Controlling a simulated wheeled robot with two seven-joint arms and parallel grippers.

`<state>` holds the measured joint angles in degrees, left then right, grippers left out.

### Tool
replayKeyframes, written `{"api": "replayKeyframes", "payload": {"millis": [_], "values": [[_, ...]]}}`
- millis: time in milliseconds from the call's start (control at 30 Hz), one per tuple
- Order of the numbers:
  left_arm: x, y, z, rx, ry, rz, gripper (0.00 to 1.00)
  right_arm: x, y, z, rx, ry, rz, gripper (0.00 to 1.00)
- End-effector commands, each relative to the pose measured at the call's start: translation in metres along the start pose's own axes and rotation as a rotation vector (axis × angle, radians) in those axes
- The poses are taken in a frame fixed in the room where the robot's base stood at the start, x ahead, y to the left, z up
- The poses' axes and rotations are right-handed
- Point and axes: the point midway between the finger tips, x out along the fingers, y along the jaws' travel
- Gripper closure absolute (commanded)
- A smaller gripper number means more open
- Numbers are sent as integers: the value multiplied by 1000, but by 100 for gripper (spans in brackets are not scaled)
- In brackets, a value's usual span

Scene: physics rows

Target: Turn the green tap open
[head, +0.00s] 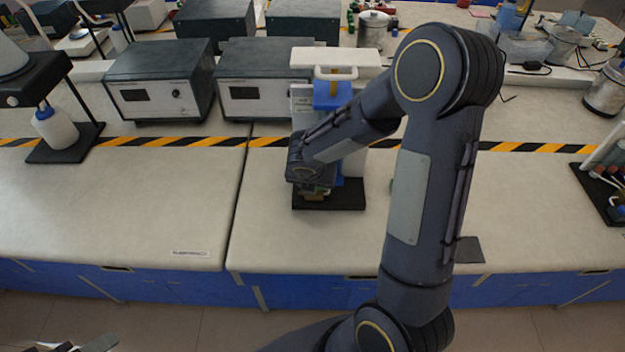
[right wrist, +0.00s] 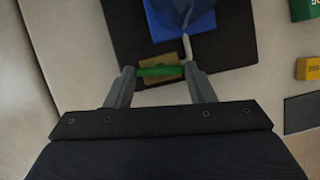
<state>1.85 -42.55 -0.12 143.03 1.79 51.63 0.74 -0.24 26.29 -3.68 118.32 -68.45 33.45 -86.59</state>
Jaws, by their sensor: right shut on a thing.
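In the right wrist view the green tap handle (right wrist: 160,71) is a short green bar between the two fingers of my right gripper (right wrist: 158,74), which is shut on it. A brass-coloured block (right wrist: 158,62) lies just behind the bar. A blue body (right wrist: 178,20) stands on a black base (right wrist: 232,38) beyond it. In the head view my right gripper (head: 311,188) is in front of the blue apparatus (head: 332,95) and its black base (head: 350,194); the arm mostly hides the tap there. My left gripper (head: 78,346) shows only partly at the bottom left corner, away from the bench.
Two dark-topped instrument boxes (head: 160,75) stand behind on the bench. A black stand with a white bottle (head: 56,130) is at the left. A rack with tubes (head: 606,180) is at the right edge. The bench front left is clear.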

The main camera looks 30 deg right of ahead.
Motion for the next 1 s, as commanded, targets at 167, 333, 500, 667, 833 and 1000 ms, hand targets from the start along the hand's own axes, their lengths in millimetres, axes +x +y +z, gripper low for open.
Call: {"api": "replayKeyframes", "payload": {"millis": [167,333,500,667,833,1000], "values": [[-5,2,-3,0,0,0,42,-2,-1,2,-86,-2,38,74],[-7,3,-4,0,0,0,42,-1,-1,1,-137,-2,58,74],[-8,4,-4,0,0,0,42,-1,-1,1,-160,-2,67,74],[-8,4,-4,0,0,0,42,0,-1,1,-165,-3,69,74],[-8,4,-4,0,0,0,42,0,-1,1,-164,-3,69,74],[-8,4,-4,0,0,0,42,0,-1,1,-164,-2,69,39]]}}
